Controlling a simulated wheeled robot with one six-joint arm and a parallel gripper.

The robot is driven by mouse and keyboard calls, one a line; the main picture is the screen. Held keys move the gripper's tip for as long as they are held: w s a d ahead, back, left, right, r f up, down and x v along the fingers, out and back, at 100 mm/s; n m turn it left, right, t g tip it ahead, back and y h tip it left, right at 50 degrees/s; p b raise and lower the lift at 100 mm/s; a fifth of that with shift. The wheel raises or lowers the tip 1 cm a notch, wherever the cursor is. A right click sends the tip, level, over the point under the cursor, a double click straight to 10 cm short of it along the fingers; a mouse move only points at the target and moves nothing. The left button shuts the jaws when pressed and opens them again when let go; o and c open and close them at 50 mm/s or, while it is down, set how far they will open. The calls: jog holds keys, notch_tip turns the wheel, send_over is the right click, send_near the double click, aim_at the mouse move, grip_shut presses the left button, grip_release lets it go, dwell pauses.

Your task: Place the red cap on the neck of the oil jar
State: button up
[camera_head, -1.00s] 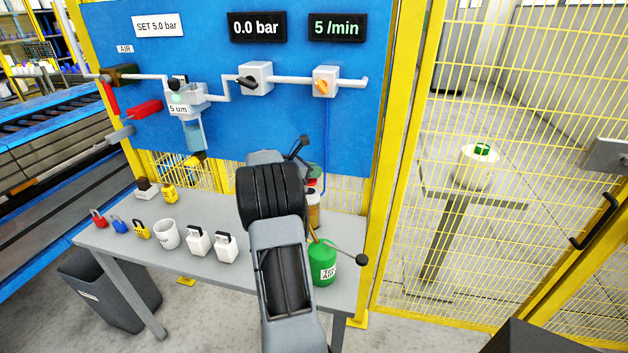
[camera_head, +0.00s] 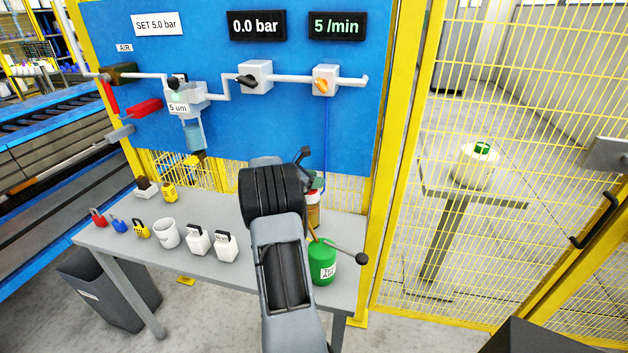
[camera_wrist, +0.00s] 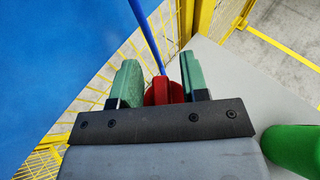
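The red cap (camera_wrist: 163,91) is between the two green fingertips of my gripper (camera_wrist: 161,82) in the wrist view, with a fingertip close against each side. In the head view the gripper (camera_head: 318,182) is mostly hidden behind my arm, at the right back of the bench. A sliver of the red cap (camera_head: 315,193) shows just below a green fingertip. The oil jar (camera_head: 313,214), brown with a pale upper part, stands directly beneath. Its neck is hidden, so I cannot tell whether the cap touches it.
A green container (camera_head: 322,262) with a spout stands in front of the jar on the grey bench (camera_head: 190,262). The blue panel (camera_head: 215,130) and yellow mesh fence (camera_head: 470,240) rise behind and right.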

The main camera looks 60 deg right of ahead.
jog(key=shift+r, duration=0.1)
jog(key=shift+w+a+r, duration=0.1)
jog(key=shift+r, duration=0.05)
jog(key=v, duration=1.2)
jog(key=s+a+m+t+y, duration=0.1)
jog(key=a+m+t+y, duration=0.45)
jog(key=a, duration=1.55)
jog(key=s+a+f+m+t+y, duration=0.2)
jog(key=s+a+m+y, duration=0.1)
jog(key=a, duration=0.7)
jog(key=s+a+f+m+t+y, duration=0.2)
jog(key=s+a+m+y, duration=0.1)
jog(key=a, duration=0.7)
jog(key=s+m, duration=0.1)
jog(key=s, duration=0.1)
jog(key=shift+s+y, duration=0.3)
jog(key=shift+y, duration=0.05)
notch_tip(320, 180, up, 2)
jog(key=shift+r+p, duration=0.2)
jog(key=shift+p, duration=0.5)
